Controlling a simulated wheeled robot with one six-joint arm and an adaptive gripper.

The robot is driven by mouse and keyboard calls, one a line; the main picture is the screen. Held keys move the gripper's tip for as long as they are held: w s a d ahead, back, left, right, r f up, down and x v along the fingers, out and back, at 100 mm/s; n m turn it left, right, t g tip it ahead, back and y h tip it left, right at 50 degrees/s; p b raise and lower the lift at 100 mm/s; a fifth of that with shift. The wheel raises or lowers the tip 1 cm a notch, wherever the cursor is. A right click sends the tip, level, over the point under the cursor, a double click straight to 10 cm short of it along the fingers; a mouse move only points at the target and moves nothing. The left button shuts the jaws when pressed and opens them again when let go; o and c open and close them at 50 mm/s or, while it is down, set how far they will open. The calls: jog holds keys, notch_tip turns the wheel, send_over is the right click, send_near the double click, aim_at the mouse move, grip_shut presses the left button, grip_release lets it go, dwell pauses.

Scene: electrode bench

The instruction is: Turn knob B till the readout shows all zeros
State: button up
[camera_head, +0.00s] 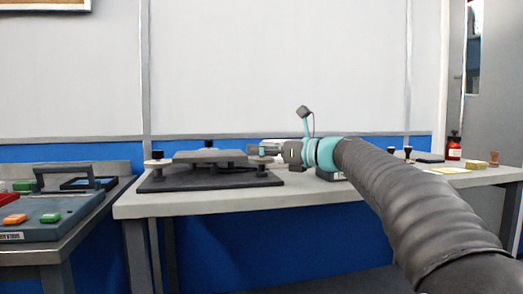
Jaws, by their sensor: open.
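A dark levelling base (212,184) with a grey plate (209,156) above it stands on the bench. One black-topped knob (157,154) stands at its left corner and another knob (208,143) at the back. A third post (262,167) stands at its right corner, just below my gripper. No letters are legible, so I cannot tell which is knob B. My gripper (262,150) points left and is open at the right end of the base. I cannot tell whether it touches the post. No readout digits show; a dark box (331,176) is partly hidden behind my arm.
The bench (190,205) has bare room along its front edge. Stamps (408,152), a red bottle (454,146) and a yellow block (475,164) stand at the right. A lower table (85,225) at left holds a case with coloured blocks.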

jog(key=shift+a, duration=0.1)
grip_shut()
dwell(0.4)
